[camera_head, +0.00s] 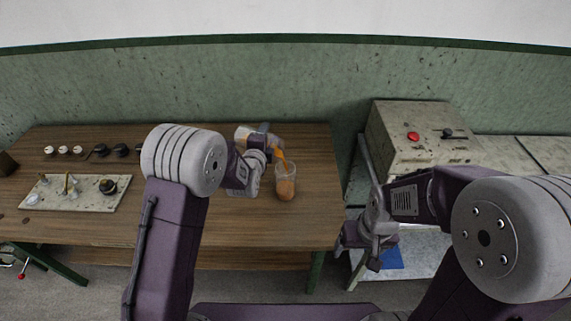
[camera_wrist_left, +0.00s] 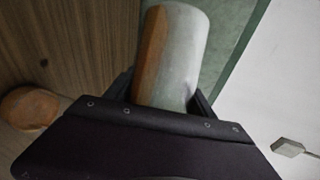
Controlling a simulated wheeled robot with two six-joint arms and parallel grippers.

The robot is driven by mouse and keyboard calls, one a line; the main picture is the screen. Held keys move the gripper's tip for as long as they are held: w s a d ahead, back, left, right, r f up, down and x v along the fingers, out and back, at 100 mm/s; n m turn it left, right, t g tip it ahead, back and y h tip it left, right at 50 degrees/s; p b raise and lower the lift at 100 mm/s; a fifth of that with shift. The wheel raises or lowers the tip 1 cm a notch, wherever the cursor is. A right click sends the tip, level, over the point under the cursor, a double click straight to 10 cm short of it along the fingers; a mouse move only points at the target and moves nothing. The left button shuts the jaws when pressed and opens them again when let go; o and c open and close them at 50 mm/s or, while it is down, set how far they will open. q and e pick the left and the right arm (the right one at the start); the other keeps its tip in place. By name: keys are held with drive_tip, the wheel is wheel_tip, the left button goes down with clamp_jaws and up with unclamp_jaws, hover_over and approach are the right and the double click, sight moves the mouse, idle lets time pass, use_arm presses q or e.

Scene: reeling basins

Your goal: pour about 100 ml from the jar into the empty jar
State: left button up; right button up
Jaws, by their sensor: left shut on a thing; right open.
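My left gripper (camera_head: 265,141) is shut on a jar (camera_head: 243,134) holding orange liquid. The jar is tipped toward the right, above the wooden table. An orange stream (camera_head: 281,157) runs from it into a clear second jar (camera_head: 286,187), which stands upright on the table and has orange liquid in it. In the left wrist view the held jar (camera_wrist_left: 172,55) sits between the fingers, with orange along one side. The second jar (camera_wrist_left: 30,107) shows there at the left edge. My right gripper (camera_head: 374,252) is open and empty, right of the table.
The wooden table (camera_head: 230,221) has a plate with fittings (camera_head: 83,194) and several small knobs (camera_head: 78,150) on its left. A worn metal box with a red button (camera_head: 413,136) stands at the right. A blue item (camera_head: 390,259) lies on a low shelf.

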use_arm(q)
drive_tip(key=shift+w+a+f+n+g+h+p, duration=0.2)
drive_tip(key=shift+a+f+n+g+h+p, duration=0.15)
drive_tip(key=shift+a+n+p, duration=0.4)
drive_tip(key=shift+d+f+n+g+b, duration=0.2)
drive_tip(key=shift+f+n+g+b, duration=0.2)
drive_tip(key=shift+f, duration=0.45)
drive_tip(key=shift+f+n+h, duration=0.25)
drive_tip(key=shift+n+h, duration=0.1)
drive_tip(key=shift+d, duration=0.1)
